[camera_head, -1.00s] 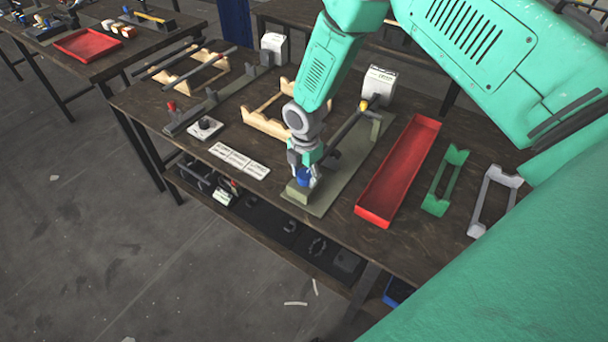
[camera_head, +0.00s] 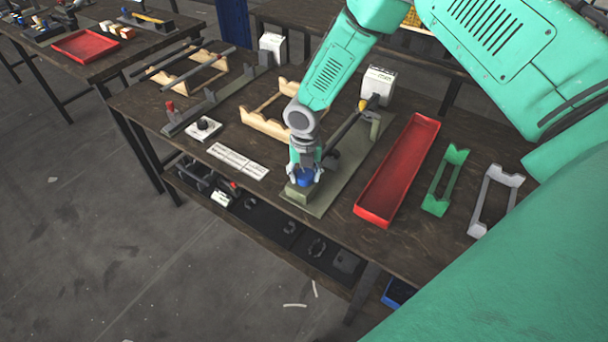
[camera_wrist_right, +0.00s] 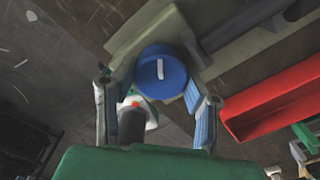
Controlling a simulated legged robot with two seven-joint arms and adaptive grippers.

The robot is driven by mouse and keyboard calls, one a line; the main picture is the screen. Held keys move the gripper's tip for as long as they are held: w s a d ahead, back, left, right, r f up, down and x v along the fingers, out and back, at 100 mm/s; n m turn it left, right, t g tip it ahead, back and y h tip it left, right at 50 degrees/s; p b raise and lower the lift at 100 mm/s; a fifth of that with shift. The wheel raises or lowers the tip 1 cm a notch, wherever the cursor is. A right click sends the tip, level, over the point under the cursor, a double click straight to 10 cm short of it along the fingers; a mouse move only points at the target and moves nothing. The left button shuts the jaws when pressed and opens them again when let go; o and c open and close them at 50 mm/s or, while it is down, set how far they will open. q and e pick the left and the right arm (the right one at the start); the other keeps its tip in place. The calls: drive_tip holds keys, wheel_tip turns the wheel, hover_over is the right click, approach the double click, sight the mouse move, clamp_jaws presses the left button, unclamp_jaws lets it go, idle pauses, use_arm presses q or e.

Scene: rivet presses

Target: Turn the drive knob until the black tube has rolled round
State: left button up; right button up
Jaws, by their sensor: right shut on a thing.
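The blue drive knob (camera_head: 305,180) sits at the near end of the olive press base (camera_head: 317,207). In the right wrist view the knob (camera_wrist_right: 160,75) is round with a white mark on top, the mark pointing nearly straight up and down in that view. My right gripper (camera_head: 305,176) points down and is shut on the knob, one finger on each side. The black tube (camera_head: 343,131) lies along the press behind the gripper, and its near end is partly hidden. It also shows in the right wrist view (camera_wrist_right: 240,22). My left gripper is not in view.
A red tray (camera_head: 398,170) stands right of the press, then a green stand (camera_head: 436,203) and a grey stand (camera_head: 480,205).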

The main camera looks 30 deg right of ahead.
sight(305, 173)
drive_tip(key=shift+w+d+r+n, duration=0.1)
drive_tip(key=shift+w+r+n, duration=0.1)
drive_tip(key=shift+w+n, duration=0.3)
drive_tip(key=o, duration=1.1)
drive_tip(key=shift+s, duration=0.15)
drive_tip(key=shift+o, duration=0.3)
drive_tip(key=shift+f, duration=0.1)
drive_tip(key=shift+s+f, duration=0.1)
drive_tip(key=shift+s, duration=0.05)
wheel_tip(305, 173, up, 12)
drive_tip(key=shift+f, duration=0.1)
